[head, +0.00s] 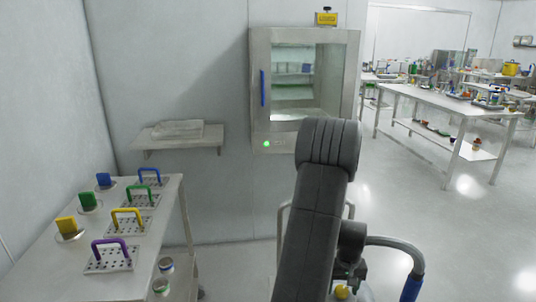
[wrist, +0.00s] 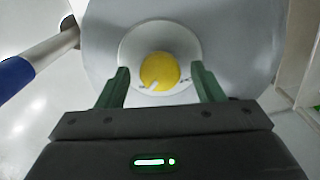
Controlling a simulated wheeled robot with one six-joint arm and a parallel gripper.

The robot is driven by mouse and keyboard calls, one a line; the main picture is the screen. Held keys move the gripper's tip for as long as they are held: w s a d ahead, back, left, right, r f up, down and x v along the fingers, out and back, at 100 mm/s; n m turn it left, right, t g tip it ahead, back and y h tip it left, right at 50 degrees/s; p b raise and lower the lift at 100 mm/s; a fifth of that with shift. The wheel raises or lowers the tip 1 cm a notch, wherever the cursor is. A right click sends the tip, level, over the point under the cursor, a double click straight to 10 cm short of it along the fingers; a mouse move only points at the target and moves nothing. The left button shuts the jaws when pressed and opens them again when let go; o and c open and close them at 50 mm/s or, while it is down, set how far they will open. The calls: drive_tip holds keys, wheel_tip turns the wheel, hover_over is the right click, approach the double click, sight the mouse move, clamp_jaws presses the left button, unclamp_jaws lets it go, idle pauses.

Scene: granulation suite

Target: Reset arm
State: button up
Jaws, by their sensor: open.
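My gripper (wrist: 162,72) is open in the wrist view, its two green fingers spread apart. Between and beyond the fingers is a round yellow thing (wrist: 160,70) inside a white bowl-like ring (wrist: 188,42) on a larger grey round surface (wrist: 230,40). I cannot tell how far it is from the fingertips, and the fingers do not appear closed on it. In the head view my dark grey arm rises in the middle and hides my gripper. A small yellow thing (head: 342,291) shows low beside the arm.
A table (head: 150,240) at left holds racks with coloured handles. A wall cabinet (head: 258,90) with a glass front stands behind my arm. A curved grey rail with a blue grip (head: 412,288) is close at right. Open floor (head: 440,230) lies beyond, before a long bench (head: 430,97).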

drive_tip(key=n+p, duration=0.1)
drive_tip(key=n, duration=0.3)
drive_tip(key=shift+n, duration=0.4)
drive_tip(key=shift+n+p, duration=0.7)
drive_tip(key=shift+n, duration=1)
drive_tip(key=shift+r, duration=0.1)
